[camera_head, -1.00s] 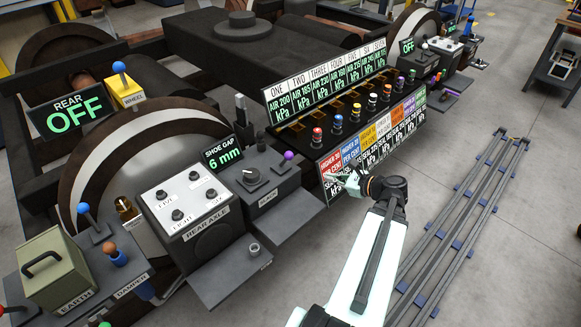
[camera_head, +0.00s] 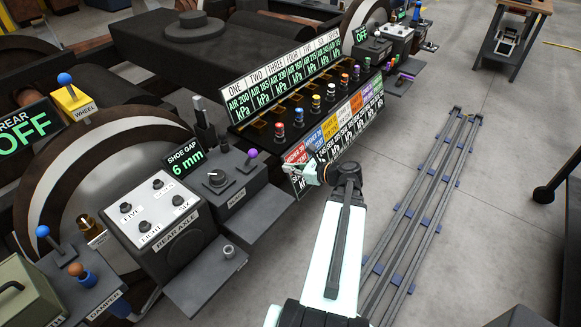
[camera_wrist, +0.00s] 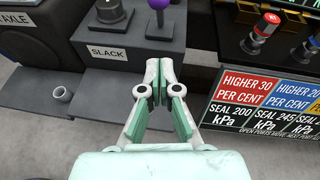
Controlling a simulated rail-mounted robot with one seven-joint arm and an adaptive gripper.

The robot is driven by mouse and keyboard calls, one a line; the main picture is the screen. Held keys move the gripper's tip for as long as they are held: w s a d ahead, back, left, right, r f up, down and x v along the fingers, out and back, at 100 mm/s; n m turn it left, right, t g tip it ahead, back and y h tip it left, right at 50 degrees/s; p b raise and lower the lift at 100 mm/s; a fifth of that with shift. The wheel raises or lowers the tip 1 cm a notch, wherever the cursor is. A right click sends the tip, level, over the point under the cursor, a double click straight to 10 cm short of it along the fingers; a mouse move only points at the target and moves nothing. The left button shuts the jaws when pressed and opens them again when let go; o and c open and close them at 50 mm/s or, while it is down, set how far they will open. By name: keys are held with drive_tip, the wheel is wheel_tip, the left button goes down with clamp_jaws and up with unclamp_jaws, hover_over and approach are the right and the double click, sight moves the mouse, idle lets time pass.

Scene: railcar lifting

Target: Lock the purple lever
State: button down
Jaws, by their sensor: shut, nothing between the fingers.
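A lever with a purple ball top (camera_head: 250,155) stands on the dark box marked SLACK (camera_head: 240,192), right of the black knob. In the wrist view the purple lever (camera_wrist: 158,22) rises at the top centre, beyond the fingertips; its top is cut off. My gripper (camera_wrist: 160,78) is shut and empty, over the grey ledge in front of the SLACK label. In the head view my gripper (camera_head: 297,172) is right of the lever, by the panel's lower left corner, apart from the lever.
The panel of coloured knobs and kPa labels (camera_head: 330,128) stands close on the right. A grey shelf with a short tube (camera_head: 229,251) juts out front left. The REAR AXLE box (camera_head: 160,215) is on the left. Floor rails (camera_head: 430,195) run at the right.

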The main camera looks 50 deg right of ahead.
approach(250, 158)
wheel_tip(250, 158, down, 3)
drive_tip(key=shift+w+a+r+p, duration=0.1)
drive_tip(key=shift+w+r+p, duration=0.25)
drive_tip(key=shift+w, duration=0.55)
drive_tip(key=shift+w+r+p, duration=0.2)
drive_tip(key=shift+w+r, duration=0.15)
drive_tip(key=shift+w, duration=0.55)
drive_tip(key=shift+r, duration=0.1)
